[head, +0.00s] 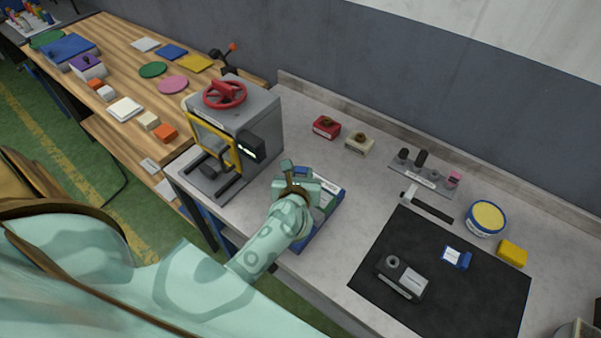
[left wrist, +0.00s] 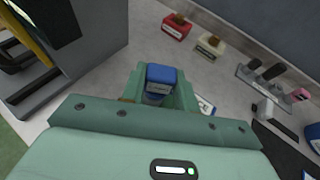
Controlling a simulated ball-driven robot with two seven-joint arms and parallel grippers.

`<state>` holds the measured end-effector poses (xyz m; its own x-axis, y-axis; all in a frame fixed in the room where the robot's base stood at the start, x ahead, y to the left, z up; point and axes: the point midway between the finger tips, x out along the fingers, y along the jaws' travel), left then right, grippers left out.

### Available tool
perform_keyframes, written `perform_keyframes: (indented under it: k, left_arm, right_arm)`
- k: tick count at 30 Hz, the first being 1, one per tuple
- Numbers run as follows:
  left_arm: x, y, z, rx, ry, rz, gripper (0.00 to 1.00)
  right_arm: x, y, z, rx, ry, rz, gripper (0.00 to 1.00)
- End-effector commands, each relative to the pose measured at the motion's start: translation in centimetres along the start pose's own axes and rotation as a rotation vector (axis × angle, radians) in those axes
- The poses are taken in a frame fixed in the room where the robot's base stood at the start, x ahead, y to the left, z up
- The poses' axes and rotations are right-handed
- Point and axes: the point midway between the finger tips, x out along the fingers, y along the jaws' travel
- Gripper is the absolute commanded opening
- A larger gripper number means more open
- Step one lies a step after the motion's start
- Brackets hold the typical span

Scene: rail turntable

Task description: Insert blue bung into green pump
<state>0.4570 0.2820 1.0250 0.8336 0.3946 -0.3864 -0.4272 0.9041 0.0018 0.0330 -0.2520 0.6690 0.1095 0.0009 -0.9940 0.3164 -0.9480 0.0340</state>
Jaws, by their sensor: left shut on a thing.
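My left gripper (head: 294,178) is shut on the blue bung (left wrist: 161,76), a small blue block-like piece with a pale label. In the left wrist view the bung sits between the fingers (left wrist: 158,92). In the head view only a bit of its blue top (head: 301,171) shows behind the fingers. The gripper is over the grey bench, above a blue tray-like box (head: 325,212) that it partly hides. I cannot make out a green pump in either view. My right gripper is not in view.
A grey press with a red handwheel (head: 225,94) stands left of the gripper. A red block (head: 326,127) and a cream block (head: 360,143) sit behind. To the right are a black mat (head: 420,237), a grey device (head: 402,278), a blue-and-white piece (head: 455,257) and a round tub (head: 487,217).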

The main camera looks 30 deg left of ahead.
Motion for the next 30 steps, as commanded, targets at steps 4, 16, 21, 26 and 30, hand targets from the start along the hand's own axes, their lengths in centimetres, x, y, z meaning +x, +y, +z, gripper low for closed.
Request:
perform_keyframes:
  k: [4, 16, 21, 26, 30]
  left_arm:
    - [0.2, 0.0, -0.4, 0.001, 0.000, 0.000, 0.03]
    - [0.5, 0.0, -1.2, 0.001, 0.000, 0.000, 0.36]
    - [0.5, 0.0, -1.1, 0.001, -0.001, 0.000, 0.56]
    - [0.5, 0.0, -1.2, 0.000, 0.000, 0.000, 0.56]
    - [-0.5, 0.0, -1.2, 0.000, 0.001, -0.001, 0.56]
  right_arm:
    - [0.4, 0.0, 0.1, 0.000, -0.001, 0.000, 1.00]
    - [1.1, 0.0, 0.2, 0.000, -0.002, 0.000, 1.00]
    - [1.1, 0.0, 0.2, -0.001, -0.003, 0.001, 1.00]
    - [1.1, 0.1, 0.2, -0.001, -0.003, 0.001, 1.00]
    - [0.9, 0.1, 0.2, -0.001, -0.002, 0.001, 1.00]
